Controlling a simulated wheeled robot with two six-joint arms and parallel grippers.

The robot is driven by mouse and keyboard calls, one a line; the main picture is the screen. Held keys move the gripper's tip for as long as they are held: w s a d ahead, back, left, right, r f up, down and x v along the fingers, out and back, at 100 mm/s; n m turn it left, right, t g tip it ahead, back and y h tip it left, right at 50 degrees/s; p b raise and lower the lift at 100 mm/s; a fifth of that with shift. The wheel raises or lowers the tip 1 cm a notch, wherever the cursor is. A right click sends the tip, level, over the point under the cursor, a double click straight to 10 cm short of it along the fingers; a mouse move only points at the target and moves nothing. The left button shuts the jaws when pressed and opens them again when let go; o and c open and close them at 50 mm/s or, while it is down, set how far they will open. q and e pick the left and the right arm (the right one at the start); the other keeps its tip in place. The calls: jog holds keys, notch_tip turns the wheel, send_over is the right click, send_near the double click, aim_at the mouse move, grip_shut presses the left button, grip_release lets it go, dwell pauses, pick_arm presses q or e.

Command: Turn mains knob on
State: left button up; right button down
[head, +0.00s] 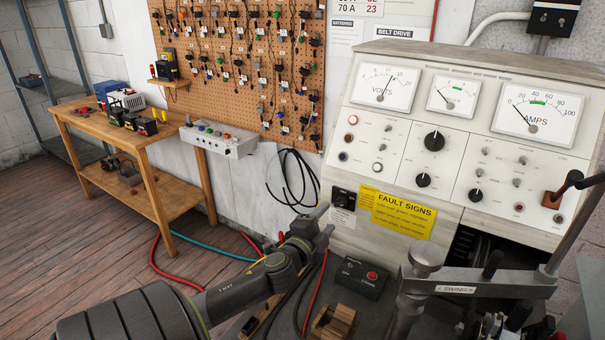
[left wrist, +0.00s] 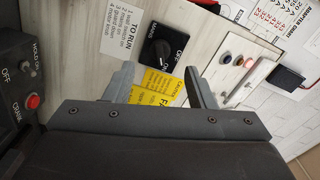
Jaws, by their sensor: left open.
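The mains knob (head: 343,198) is a black rotary knob on a dark plate at the lower left of the test bench's front panel. In the left wrist view the knob (left wrist: 158,54) shows beside the words MAINS, OFF and ON; which mark it points to is too small to tell. My left gripper (head: 322,222) is open and empty, just left of and below the knob in the head view. In the left wrist view its two fingers (left wrist: 158,80) point toward the panel, with the knob beyond and between them, apart from both. My right gripper is not in view.
A yellow FAULT SIGNS card (head: 402,215) is on the panel right of the knob. A small control box (head: 362,276) with a red button lies below. A metal swing arm (head: 480,283) stands at the right. A wooden workbench (head: 165,150) is at the left.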

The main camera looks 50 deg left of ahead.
pick_arm(q)
jog(key=b+v, duration=0.2)
jog(key=v, duration=0.9)
dwell(0.3)
